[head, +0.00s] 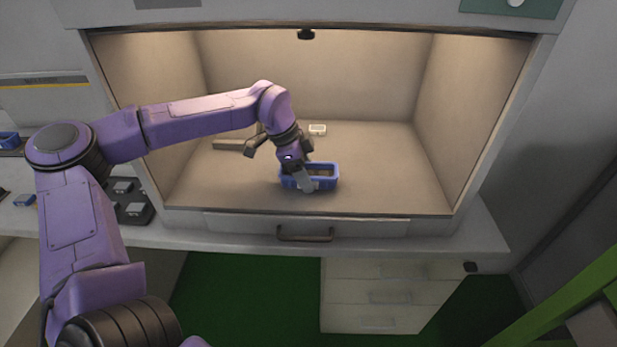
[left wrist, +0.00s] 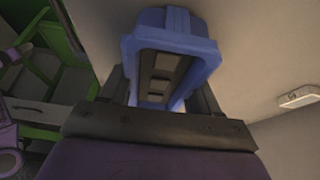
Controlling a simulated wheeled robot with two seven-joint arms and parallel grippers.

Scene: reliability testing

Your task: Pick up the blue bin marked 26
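A blue bin (head: 325,183) sits on the floor of the lit cabinet, near its front edge. It also shows in the left wrist view (left wrist: 199,47), with several small dark and grey items inside. No marking can be read on it. My left gripper (head: 306,172) is down at the bin and covers its left part in the head view. In the left wrist view its two fingers (left wrist: 160,92) are spread apart, one on each side of the bin, with narrow gaps showing. The fingertips are partly hidden by the bin. My right gripper is not in view.
A small white object (head: 317,129) lies behind the bin, and a beige bar (head: 232,145) lies at the cabinet's left. Side walls and a front ledge bound the space. The cabinet's right floor is clear. A dark tray (head: 130,212) and another blue bin (head: 9,140) are outside, left.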

